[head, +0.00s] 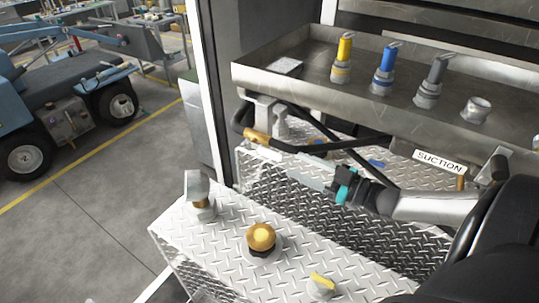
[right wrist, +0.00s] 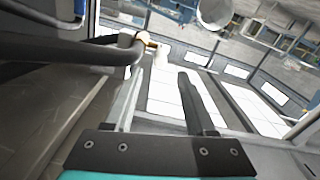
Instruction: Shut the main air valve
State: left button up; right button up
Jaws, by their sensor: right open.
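No part is marked as the main air valve, and I cannot tell which one it is. A brass fitting (head: 257,137) on a black hose sits below the metal tray's left end. It also shows in the right wrist view (right wrist: 150,43), beyond the fingertips. A small yellow handle (head: 322,283) stands on the near treadplate deck. My right gripper (head: 275,158) is open and empty, reaching left just below and right of the brass fitting, apparently apart from it. Its two fingers show spread in the right wrist view (right wrist: 160,88). My left gripper is not in view.
A metal tray (head: 300,93) with yellow, blue and grey nozzles overhangs the arm. A brass-topped knob (head: 261,237) and a grey post fitting (head: 199,195) stand on the treadplate deck (head: 220,232). A SUCTION label (head: 440,162) is at right. Open floor lies left.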

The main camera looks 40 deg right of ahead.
aim_at(259, 149)
jog(key=shift+b+x, duration=0.7)
jog(key=shift+x, duration=4.1)
grip_shut()
